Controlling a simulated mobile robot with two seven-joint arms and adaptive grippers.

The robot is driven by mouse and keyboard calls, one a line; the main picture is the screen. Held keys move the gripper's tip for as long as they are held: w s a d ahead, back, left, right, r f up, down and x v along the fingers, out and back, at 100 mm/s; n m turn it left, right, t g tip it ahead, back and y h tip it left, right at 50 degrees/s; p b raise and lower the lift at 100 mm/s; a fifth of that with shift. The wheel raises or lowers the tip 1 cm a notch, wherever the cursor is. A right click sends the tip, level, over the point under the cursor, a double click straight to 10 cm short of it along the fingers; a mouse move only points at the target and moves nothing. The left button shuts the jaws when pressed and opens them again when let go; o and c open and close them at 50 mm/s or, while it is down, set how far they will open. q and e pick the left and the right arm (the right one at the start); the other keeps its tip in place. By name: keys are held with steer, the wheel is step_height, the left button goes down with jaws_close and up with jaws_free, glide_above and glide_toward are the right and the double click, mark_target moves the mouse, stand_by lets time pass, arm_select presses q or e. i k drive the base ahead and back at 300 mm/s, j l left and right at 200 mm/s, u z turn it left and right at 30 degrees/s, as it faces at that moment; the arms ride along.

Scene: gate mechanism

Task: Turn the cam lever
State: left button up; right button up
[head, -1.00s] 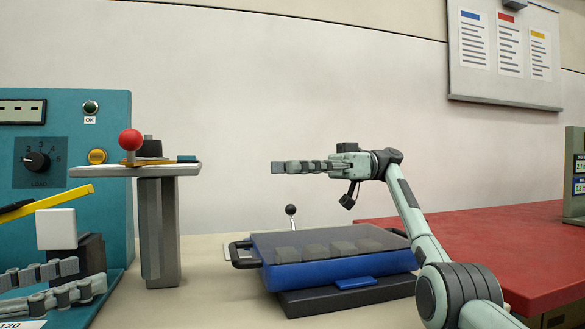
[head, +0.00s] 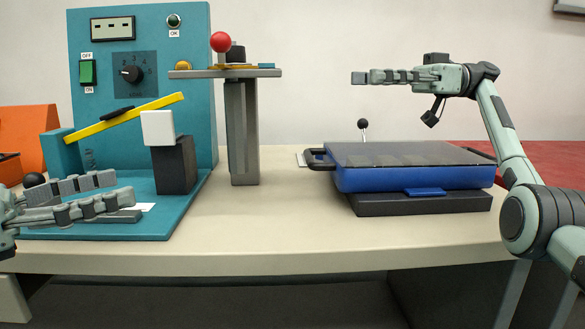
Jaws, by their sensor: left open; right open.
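A lever with a red ball knob (head: 221,42) stands on a yellow plate on top of the grey pedestal (head: 242,130), beside a dark block. I take it for the cam lever. My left gripper (head: 122,190) is open and empty, low over the teal base at the left, below and left of the red knob. My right gripper (head: 362,77) points left in the air, right of the pedestal top and clear of it. It is seen edge-on, open and empty.
A teal panel (head: 195,95) with a dial stands behind a tilted yellow bar (head: 125,117) and a white block (head: 158,128) on a dark post. A blue lidded case (head: 415,178) sits at the right. A small black-knobbed lever (head: 363,124) stands behind it. The table front is clear.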

mark_target(221, 42)
steer(key=k, duration=1.4)
